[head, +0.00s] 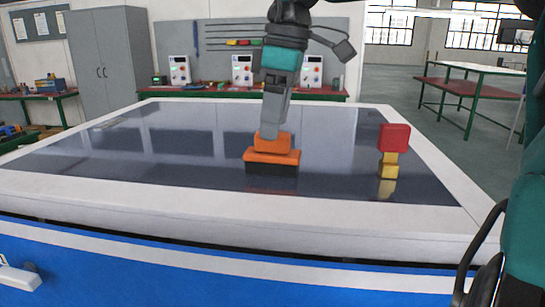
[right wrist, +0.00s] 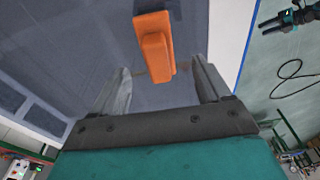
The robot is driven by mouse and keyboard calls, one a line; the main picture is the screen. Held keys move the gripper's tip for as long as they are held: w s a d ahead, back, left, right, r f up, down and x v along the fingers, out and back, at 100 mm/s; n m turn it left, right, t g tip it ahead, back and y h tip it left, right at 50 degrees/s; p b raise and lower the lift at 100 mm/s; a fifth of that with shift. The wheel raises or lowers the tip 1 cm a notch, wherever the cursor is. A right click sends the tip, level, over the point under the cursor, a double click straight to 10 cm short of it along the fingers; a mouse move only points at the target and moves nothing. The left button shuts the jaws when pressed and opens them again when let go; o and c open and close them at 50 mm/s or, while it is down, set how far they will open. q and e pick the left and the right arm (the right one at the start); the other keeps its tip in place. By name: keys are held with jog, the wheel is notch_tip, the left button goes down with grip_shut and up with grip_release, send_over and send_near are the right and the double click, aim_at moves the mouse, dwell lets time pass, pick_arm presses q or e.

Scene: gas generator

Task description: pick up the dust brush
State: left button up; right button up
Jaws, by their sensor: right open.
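The dust brush (head: 272,156) has an orange body with a raised orange grip on top and dark bristles below. It stands bristles-down on the dark table top. My right gripper (head: 268,132) comes down from above in the head view, its grey fingers at the grip. In the right wrist view, the brush's orange top (right wrist: 153,42) shows beyond the open fingers, roughly between their tips. Contact between fingers and grip cannot be told.
A red block on a yellow base (head: 394,138) stands right of the brush on the same table. The table (head: 120,208) has a pale rim and is otherwise largely clear. A back bench (head: 240,92) holds control boxes. A green-framed table (head: 470,68) stands at the right.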

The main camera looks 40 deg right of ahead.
aim_at(271, 147)
jog(key=shift+w+a+f, duration=0.1)
jog(key=shift+w+f, duration=0.1)
jog(key=shift+f, duration=1.3)
jog(key=shift+w+a+f, duration=0.1)
jog(key=shift+w+f, duration=0.1)
jog(key=shift+f, duration=1.3)
jog(key=c, duration=1.2)
